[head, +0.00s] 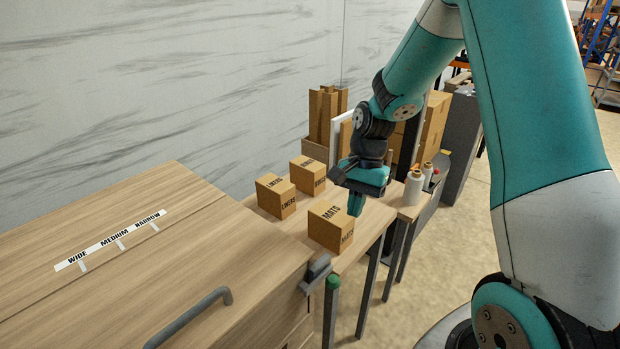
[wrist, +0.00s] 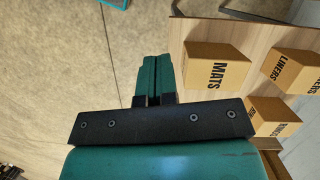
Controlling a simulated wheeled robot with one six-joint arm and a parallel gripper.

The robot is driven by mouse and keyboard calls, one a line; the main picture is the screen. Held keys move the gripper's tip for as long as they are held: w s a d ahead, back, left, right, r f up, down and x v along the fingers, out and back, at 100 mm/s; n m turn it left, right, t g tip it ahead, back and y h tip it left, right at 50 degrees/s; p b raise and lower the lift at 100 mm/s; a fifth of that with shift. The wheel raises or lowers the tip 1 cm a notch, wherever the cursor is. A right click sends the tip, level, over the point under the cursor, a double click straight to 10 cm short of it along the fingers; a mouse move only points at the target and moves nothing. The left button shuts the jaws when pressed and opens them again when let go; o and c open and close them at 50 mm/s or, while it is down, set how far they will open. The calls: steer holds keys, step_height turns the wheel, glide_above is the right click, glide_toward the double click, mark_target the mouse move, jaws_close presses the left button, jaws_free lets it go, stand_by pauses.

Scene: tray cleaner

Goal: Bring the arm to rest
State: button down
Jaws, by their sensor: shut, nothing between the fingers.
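My gripper (head: 356,205) is shut and empty, with its fingers pointing down. In the head view it hangs near the right edge of the small table, just right of and behind the box marked MATS (head: 330,228). In the wrist view the closed fingers (wrist: 153,80) show side by side, over the floor and left of the MATS box (wrist: 215,68). I cannot tell from these views how high the fingertips are. My arm reaches in from the upper right of the head view.
A LINERS box (head: 276,196) and another box (head: 308,175) stand on the table. A wooden cabinet (head: 130,240) marked WIDE, MEDIUM, NARROW fills the lower left. The floor at right is open.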

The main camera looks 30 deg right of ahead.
steer(key=s+a+r+n+t, duration=0.1)
steer(key=s+a+r+n, duration=0.6)
steer(key=s+a+n, duration=0.2)
steer(key=s+a+r+n+y, duration=0.1)
steer(key=s+a+r+n, duration=0.6)
steer(key=s+a+n, duration=0.2)
steer(key=shift+s+a+r+n+t, duration=0.3)
steer(key=shift+a+r+t, duration=0.1)
steer(key=shift+a, duration=0.55)
